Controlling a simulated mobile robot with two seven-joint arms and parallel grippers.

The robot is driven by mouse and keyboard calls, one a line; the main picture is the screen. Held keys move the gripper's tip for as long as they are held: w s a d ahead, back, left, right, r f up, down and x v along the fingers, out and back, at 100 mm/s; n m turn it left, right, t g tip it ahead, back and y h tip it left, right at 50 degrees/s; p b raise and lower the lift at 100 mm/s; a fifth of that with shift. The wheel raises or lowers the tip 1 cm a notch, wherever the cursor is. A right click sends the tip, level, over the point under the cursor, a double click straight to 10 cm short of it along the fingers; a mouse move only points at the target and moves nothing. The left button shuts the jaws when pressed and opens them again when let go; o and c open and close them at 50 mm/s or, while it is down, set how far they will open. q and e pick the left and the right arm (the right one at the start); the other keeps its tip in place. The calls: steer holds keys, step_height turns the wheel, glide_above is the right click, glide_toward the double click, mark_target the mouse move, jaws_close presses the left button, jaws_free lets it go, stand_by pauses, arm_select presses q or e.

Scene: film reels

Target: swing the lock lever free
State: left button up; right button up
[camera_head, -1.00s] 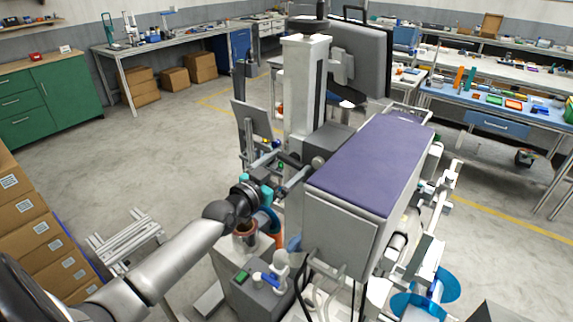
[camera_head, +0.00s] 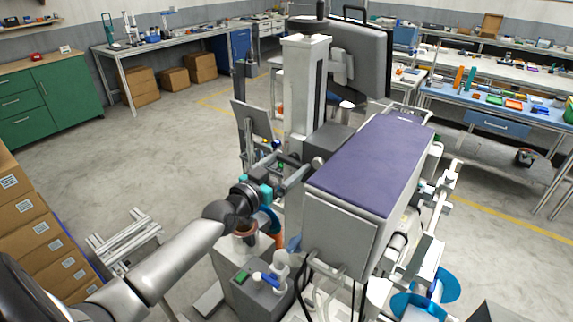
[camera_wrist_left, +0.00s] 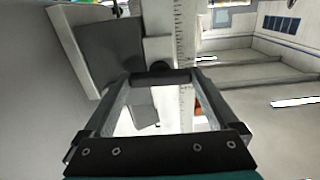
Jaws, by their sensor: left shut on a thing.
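My left gripper (camera_head: 290,168) reaches in from the left to the near left side of the film machine (camera_head: 304,100), beside its white column. In the left wrist view the two fingers (camera_wrist_left: 163,82) close in on a dark, rounded bar end, which I take to be the lock lever (camera_wrist_left: 162,76). The gripper is shut on it. In the head view the lever is too small and too covered by the fingers to make out clearly. My right gripper is not in view.
A large box with a purple top (camera_head: 375,160) stands just right of the gripper. A grey control box (camera_head: 262,295) is below it. Cardboard boxes (camera_head: 40,240) and a white frame (camera_head: 125,240) are at left. The floor between is clear.

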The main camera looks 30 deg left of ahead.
arm_select(q)
steer(key=shift+n, duration=0.3)
steer(key=o, duration=1)
steer(key=shift+s, duration=0.1)
steer(key=s+a+b, duration=0.1)
steer(key=s, duration=1.4)
